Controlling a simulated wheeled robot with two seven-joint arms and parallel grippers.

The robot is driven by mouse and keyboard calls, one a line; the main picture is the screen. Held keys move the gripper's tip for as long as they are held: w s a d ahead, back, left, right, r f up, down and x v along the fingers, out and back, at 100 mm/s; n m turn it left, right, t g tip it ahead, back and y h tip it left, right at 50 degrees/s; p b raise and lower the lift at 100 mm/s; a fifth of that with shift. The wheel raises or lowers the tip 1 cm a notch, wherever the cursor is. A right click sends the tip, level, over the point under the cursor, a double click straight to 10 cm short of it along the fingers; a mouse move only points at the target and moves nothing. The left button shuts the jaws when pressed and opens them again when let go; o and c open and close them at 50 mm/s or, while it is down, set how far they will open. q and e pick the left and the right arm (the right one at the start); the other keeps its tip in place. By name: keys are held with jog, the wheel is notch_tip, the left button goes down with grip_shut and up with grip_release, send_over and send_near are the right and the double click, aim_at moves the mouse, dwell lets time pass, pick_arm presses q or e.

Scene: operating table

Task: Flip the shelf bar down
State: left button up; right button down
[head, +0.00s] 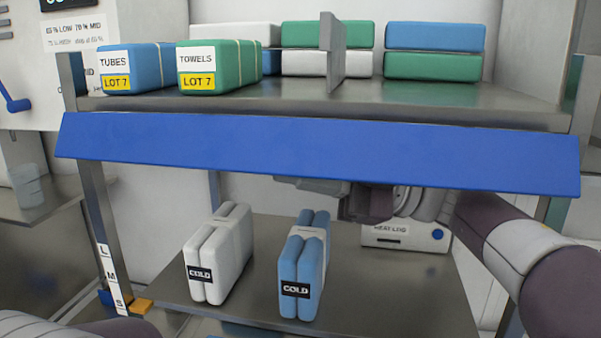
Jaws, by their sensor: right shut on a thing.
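The shelf bar (318,155) is a long, flat blue panel along the front edge of the upper shelf. It slants outward and down from the shelf edge, its lower edge lower on the right. My right gripper (325,186) is under the bar's lower edge near its middle, shut on the bar. The fingertips are mostly hidden behind the panel. My right arm reaches in from the right below the bar. Part of my left arm shows at the bottom left; its gripper is out of view.
The upper shelf (330,103) holds tubes (130,68), towels (216,66), other blue, green and white packs, and a grey divider (333,50). The lower shelf (370,300) holds a white cold pack (220,255), a blue one (304,265) and a white box (405,238).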

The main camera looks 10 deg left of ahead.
dwell(0.4)
jog(key=c, duration=1.2)
grip_release()
jog(key=shift+o, duration=0.2)
